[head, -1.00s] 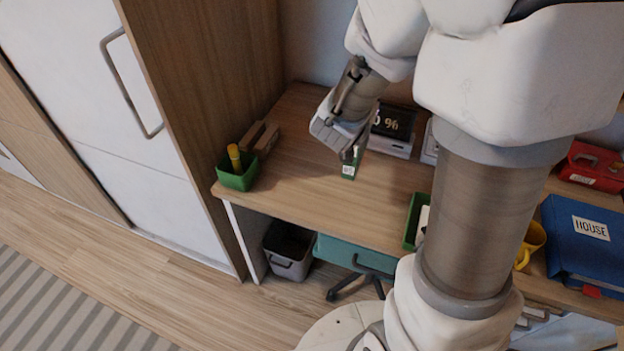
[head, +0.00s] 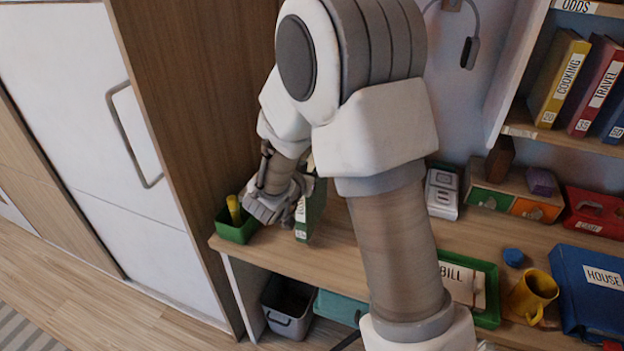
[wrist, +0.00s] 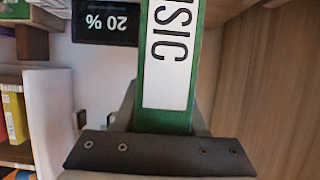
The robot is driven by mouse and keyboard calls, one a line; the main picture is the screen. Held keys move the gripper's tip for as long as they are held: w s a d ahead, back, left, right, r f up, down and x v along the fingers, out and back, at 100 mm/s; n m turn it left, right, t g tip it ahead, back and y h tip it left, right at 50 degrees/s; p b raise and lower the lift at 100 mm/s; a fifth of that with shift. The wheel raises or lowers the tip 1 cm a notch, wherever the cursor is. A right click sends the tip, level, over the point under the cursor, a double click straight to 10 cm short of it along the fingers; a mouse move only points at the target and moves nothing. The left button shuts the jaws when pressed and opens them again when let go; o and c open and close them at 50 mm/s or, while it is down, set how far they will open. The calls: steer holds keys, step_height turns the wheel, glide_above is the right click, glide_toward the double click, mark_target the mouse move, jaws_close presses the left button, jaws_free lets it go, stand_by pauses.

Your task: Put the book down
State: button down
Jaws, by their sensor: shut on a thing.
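The book (head: 312,212) is green with a white label on its spine. In the wrist view the book (wrist: 168,65) shows the letters "SIC". My gripper (head: 290,200) is shut on it, at the left part of the wooden desk (head: 275,252). The book is roughly upright, its lower end at or just above the desk top; I cannot tell whether it touches. In the wrist view my gripper (wrist: 160,150) covers the book's near end.
A green pot (head: 236,228) with a yellow item stands just left of my gripper. A green tray (head: 488,310), yellow mug (head: 530,297), blue HOUSE binder (head: 590,290) and white device (head: 441,193) are to the right. A tall wooden cabinet side (head: 190,110) bounds the left.

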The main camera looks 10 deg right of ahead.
steer(key=shift+f, duration=1.2)
steer(key=shift+f+b, duration=0.15)
steer(key=shift+b, duration=0.15)
steer(key=shift+c, duration=2.4)
jaws_free()
steer(key=shift+f, duration=0.1)
